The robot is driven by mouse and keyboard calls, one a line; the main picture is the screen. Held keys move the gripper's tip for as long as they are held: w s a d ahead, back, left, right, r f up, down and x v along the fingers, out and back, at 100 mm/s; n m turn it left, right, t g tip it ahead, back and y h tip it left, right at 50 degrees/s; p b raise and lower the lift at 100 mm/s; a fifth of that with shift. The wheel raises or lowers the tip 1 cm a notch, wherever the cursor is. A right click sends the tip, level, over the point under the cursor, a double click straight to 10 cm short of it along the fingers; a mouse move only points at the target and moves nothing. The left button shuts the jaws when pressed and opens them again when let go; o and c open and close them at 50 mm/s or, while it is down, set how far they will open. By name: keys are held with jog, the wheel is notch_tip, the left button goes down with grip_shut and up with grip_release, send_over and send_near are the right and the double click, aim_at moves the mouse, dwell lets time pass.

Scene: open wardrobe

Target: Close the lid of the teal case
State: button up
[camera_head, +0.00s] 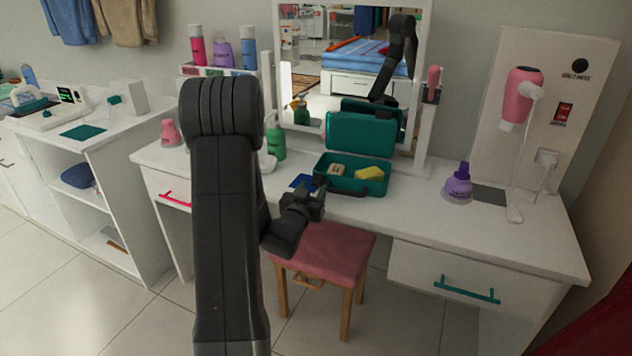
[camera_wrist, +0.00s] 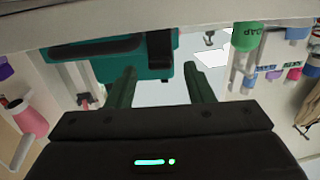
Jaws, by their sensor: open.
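The teal case (camera_head: 356,186) sits on the white vanity table in front of the mirror. Its lid (camera_head: 362,138) stands up, open, at the back. Inside the case lie a yellow block (camera_head: 369,173) and a small beige block (camera_head: 337,169). My gripper (camera_head: 318,195) is at the table's front edge, just left of and in front of the case, near its front left corner. In the wrist view the gripper (camera_wrist: 160,85) has its two fingers spread with nothing between them. The case (camera_wrist: 110,62) shows beyond the fingers, to the left, in that view.
A blue pad (camera_head: 303,181) lies left of the case and a green soap bottle (camera_head: 276,139) stands behind it. A purple bottle (camera_head: 458,184) stands to the right, with clear tabletop between. A pink-topped stool (camera_head: 322,251) is below my gripper.

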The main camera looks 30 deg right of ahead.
aim_at(315, 185)
jog(key=x, duration=0.5)
jog(key=shift+a, duration=0.1)
grip_shut()
